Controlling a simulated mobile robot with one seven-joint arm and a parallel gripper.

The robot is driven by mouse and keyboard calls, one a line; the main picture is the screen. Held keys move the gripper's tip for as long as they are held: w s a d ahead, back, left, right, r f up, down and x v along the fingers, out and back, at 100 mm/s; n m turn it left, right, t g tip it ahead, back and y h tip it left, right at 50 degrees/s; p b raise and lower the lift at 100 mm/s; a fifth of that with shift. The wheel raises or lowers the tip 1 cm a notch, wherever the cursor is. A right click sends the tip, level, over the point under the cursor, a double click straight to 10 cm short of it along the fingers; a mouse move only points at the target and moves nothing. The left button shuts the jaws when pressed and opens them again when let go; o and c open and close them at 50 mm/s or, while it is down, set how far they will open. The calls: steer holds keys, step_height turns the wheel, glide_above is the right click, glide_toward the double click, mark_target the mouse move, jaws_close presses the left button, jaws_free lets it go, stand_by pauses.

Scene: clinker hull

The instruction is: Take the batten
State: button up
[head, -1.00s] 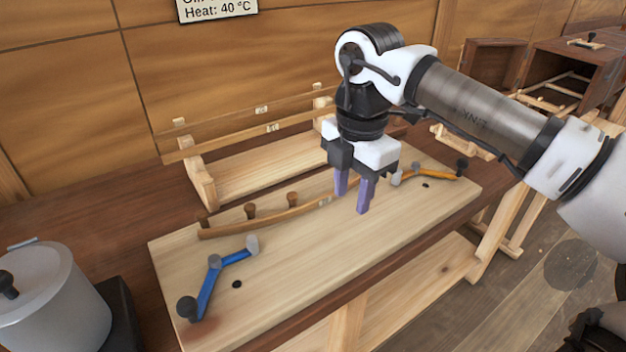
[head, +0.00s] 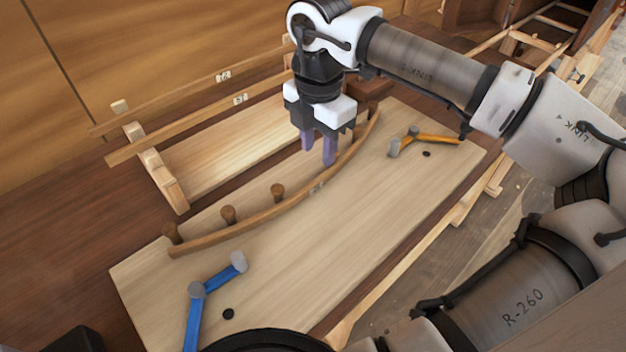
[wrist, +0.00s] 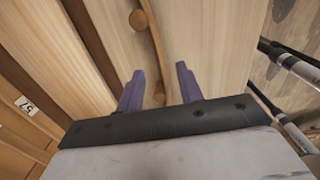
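A long, thin, curved brown batten (head: 270,213) lies along several round wooden pegs (head: 228,214) on a pale board (head: 300,270). It bears a small pale label near its middle. My gripper (head: 318,150) points down over the batten's right half, with two purple fingers apart and nothing between them that I can see held. In the wrist view, the batten (wrist: 158,40) runs into the gap between the fingers (wrist: 159,72), with a peg (wrist: 139,19) beside it. The fingers look to be above the batten; the exact height is hard to tell.
A blue-armed clamp (head: 209,290) sits at the board's front left, and an orange-armed clamp (head: 425,138) at its right. Behind stands a wooden rack (head: 155,170) with two labelled straight strips (head: 200,100). The board's middle front is clear.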

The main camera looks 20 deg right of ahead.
mark_target(318, 180)
steer(key=shift+f+p, duration=1.1)
steer(key=shift+f, duration=2.8)
jaws_close()
